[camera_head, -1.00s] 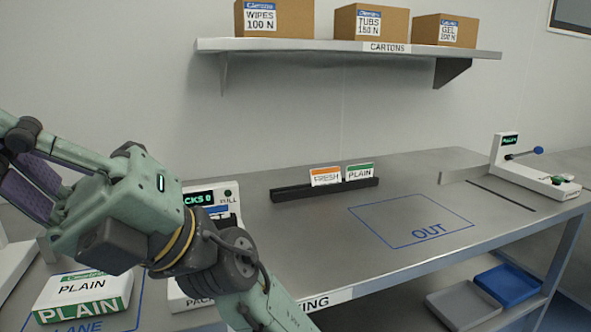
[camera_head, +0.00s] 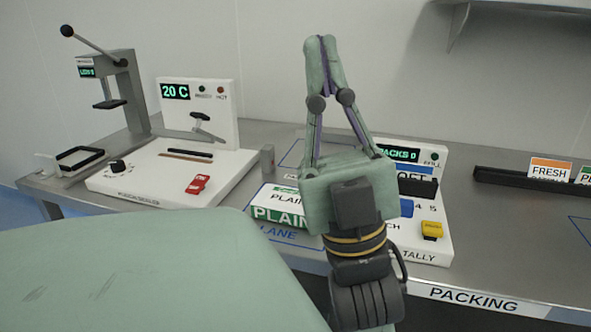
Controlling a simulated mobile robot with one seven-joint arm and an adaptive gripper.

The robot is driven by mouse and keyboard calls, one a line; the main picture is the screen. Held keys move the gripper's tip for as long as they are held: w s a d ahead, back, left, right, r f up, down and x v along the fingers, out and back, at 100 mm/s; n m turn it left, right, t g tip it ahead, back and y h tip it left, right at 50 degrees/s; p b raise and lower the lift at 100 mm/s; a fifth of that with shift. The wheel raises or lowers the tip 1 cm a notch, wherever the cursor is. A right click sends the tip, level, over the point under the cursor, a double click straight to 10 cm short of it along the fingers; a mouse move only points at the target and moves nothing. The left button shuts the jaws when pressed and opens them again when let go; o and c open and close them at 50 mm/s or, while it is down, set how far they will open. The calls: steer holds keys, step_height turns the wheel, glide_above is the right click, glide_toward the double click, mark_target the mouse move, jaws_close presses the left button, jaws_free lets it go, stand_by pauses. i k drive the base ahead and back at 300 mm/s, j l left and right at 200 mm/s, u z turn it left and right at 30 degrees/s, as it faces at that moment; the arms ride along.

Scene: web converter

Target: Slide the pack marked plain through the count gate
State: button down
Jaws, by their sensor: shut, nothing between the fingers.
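The pack marked PLAIN (camera_head: 276,213), white with a green front band, lies in the blue-outlined area marked LANE. Its right part is hidden behind my gripper. My gripper (camera_head: 320,44) is shut and empty, its fingers pointing up and away in the picture. Its fingertips show against the back wall; I cannot tell its height over the table. Just right of the pack stands a white tally unit (camera_head: 431,236) with a display reading PACKS 0, partly covered by my gripper. I cannot tell which part is the count gate.
A white unit (camera_head: 150,188) reading 20 C, with a red switch, stands left of the lane. Behind it is a lever press (camera_head: 128,80). A dark rack (camera_head: 510,180) with FRESH and green-edged cards is at right. A small grey post (camera_head: 267,160) stands behind the pack.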

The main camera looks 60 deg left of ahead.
mark_target(290, 206)
steer(key=u, duration=1.8)
steer(key=k+l+u, duration=0.1)
steer(key=l+u, duration=0.2)
steer(key=u, duration=0.15)
steer(key=k+l+u, duration=0.15)
steer(key=l+u, duration=0.15)
steer(key=u, duration=0.2)
